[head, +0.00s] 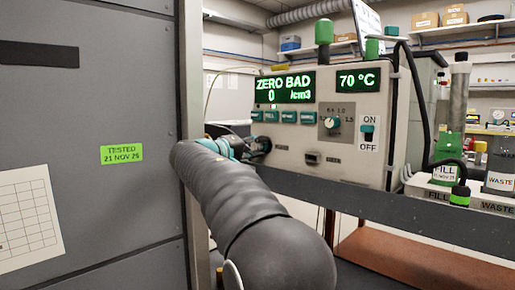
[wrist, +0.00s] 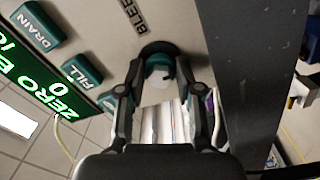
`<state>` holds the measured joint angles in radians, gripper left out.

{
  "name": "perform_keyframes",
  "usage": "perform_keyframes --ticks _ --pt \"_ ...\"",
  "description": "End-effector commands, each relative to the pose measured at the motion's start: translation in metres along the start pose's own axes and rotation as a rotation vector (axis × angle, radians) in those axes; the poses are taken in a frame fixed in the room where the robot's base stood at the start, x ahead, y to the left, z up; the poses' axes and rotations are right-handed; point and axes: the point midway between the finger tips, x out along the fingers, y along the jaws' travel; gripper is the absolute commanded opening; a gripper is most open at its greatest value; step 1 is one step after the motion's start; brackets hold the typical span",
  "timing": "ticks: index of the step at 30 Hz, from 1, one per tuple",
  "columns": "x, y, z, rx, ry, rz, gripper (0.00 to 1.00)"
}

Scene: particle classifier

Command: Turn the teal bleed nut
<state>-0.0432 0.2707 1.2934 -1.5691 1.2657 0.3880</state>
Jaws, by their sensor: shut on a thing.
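The bleed nut (wrist: 168,70), teal with a pale end, sits in a dark round collar below the "BLEED" lettering in the wrist view. My gripper (wrist: 160,82) has one finger on each side of it and is shut on it. In the head view my gripper (head: 254,146) reaches the lower left of the instrument's front panel (head: 295,165), and the nut is hidden behind it there. The panel displays read "ZERO BAD 0 /cm3" and "70 °C".
Teal buttons, with DRAIN (wrist: 38,27) and FILL (wrist: 82,72) legible, lie close to my gripper. A grey post (head: 191,80) and cabinet (head: 90,110) stand left of my arm. A FILL bottle (head: 446,160) stands at the right.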

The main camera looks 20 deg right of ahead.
Motion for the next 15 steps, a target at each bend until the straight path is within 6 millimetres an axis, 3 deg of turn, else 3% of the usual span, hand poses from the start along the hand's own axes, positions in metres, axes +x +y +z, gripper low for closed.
perform_keyframes --ticks 5,6,8,15 --pt "-0.0015 -0.0026 -0.0003 -0.002 0.001 -0.004 0.00" --pt "-0.0015 -0.0026 -0.0003 -0.002 0.001 -0.004 0.45" --pt "-0.0010 -0.0023 -0.0001 -0.003 0.000 -0.003 0.60" --pt "0.0019 -0.0004 0.0015 -0.002 -0.004 0.000 0.60"
